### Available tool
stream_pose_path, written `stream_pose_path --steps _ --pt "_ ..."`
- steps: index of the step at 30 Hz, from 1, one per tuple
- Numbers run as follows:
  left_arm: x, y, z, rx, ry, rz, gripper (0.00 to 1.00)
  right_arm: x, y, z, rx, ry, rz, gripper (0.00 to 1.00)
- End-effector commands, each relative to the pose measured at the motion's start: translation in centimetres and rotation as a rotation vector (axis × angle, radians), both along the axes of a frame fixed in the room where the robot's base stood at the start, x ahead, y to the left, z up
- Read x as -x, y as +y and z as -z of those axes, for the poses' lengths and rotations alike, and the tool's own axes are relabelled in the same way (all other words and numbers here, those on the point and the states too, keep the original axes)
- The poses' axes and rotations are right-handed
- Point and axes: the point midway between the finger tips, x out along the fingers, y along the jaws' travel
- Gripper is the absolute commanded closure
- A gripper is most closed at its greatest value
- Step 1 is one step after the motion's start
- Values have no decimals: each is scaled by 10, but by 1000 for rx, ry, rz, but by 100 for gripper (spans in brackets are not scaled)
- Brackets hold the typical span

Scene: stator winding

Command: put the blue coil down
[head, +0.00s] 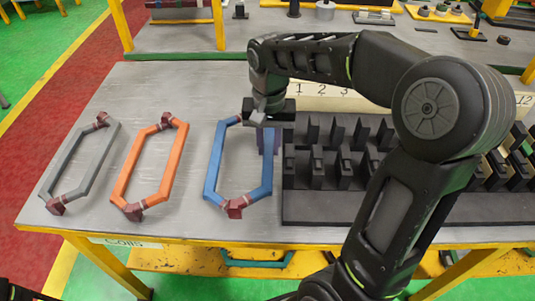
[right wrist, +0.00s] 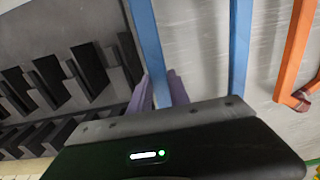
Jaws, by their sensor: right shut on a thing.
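The blue coil (head: 213,160) is a long six-sided loop with dark red ends, at the right of the coil row in the head view. My right gripper (head: 268,142) is shut on its right long side, near the far end. In the right wrist view, the purple fingers (right wrist: 160,92) are at one blue bar of the coil (right wrist: 148,45); the gripper body hides part of it. The coil is over the grey table (head: 110,85), low or resting on it; I cannot tell which.
An orange coil (head: 124,173) and a grey coil (head: 102,159) lie to the left of the blue one. Bare table separates the coils.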

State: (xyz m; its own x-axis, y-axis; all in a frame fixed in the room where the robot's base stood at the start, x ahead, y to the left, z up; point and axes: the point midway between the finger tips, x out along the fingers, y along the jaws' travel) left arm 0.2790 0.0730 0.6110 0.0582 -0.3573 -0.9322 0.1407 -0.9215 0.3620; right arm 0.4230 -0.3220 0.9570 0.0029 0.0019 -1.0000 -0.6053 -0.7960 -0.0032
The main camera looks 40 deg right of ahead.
Motion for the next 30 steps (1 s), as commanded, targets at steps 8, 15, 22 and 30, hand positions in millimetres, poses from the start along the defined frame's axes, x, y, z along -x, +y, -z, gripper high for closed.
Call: stream_pose_path --steps 8,15,22,30 --pt "0 0 -1 0 0 0 64 0 0 10 0 2 0 100" --pt "0 0 -2 0 0 0 64 0 1 36 -1 0 0 100" --pt "0 0 -2 0 0 0 64 0 0 36 -1 -2 0 100" --pt "0 0 0 0 0 0 64 0 0 39 -1 -1 0 69"
